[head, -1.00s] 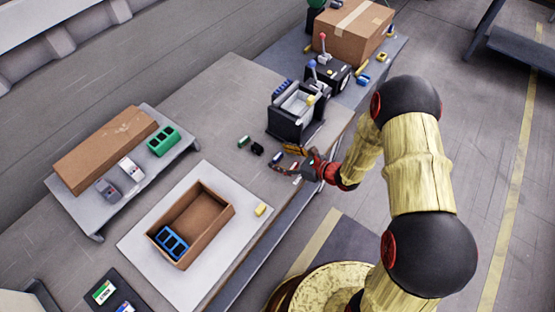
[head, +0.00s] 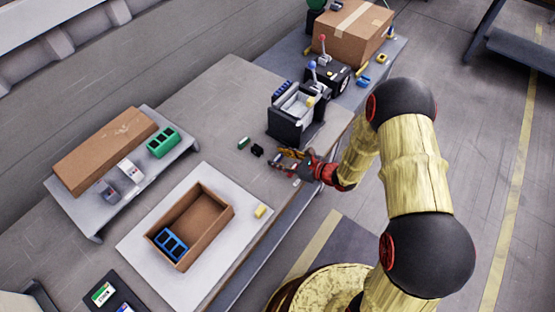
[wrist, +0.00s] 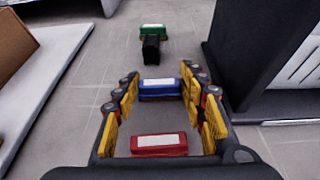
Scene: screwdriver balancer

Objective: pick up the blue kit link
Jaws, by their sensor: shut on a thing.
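The blue kit link (wrist: 159,90), a small blue block with a white label on top, lies crosswise between my fingertips in the wrist view. My gripper (wrist: 159,86) is shut on it, with yellow finger pads at both its ends. In the head view my gripper (head: 286,158) is low over the table, in front of the black fixture, and largely hides the blue link. A red link (wrist: 159,145) with a white label lies nearer the palm, between the fingers but apart from the blue one.
A green link (wrist: 154,32) and a small black piece (wrist: 151,50) lie beyond the fingertips. The black fixture (head: 285,128) stands close by on the right in the wrist view. A cardboard box (head: 226,221) holding a blue part (head: 172,243) is at left.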

